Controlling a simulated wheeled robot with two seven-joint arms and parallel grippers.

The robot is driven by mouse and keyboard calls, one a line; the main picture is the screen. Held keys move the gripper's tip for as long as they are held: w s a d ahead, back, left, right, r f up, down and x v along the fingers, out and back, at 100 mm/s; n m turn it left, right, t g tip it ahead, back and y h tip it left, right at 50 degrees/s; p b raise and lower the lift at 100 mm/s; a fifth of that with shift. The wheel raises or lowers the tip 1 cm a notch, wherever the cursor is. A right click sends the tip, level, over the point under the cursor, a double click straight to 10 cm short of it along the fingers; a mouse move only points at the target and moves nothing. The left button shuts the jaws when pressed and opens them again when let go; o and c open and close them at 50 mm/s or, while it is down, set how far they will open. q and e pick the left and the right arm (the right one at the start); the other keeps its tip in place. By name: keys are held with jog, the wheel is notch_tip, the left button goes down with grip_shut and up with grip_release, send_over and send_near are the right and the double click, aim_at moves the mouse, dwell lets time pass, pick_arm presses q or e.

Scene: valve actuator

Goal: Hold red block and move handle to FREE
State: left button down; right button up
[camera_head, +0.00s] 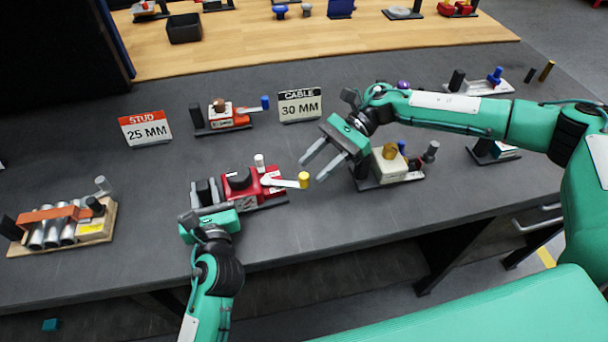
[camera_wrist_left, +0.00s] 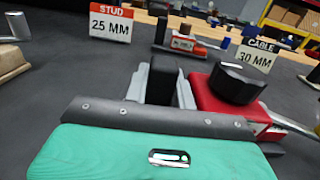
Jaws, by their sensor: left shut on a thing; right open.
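The red block (camera_head: 240,185) with a dark knob on top sits on the bench. It also shows in the left wrist view (camera_wrist_left: 215,97). A pale handle (camera_head: 280,182) with a yellow tip (camera_head: 303,180) extends from its right side. My left gripper (camera_head: 207,190) is at the block's left end, shut on a black upright post (camera_wrist_left: 164,80) beside the red body. My right gripper (camera_head: 310,171) is open and empty, its fingertips close to the yellow tip; I cannot tell whether they touch it. I cannot read any FREE marking.
A cream device (camera_head: 388,168) stands just right of the right gripper. Behind are a red-and-white device (camera_head: 220,118), a STUD sign (camera_head: 146,129) and a CABLE sign (camera_head: 299,105). A rack of cylinders (camera_head: 62,228) stands at left. The bench between rack and red block is clear.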

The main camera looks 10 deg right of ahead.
aim_at(304, 175)
jog(key=shift+x, duration=2.15)
grip_shut()
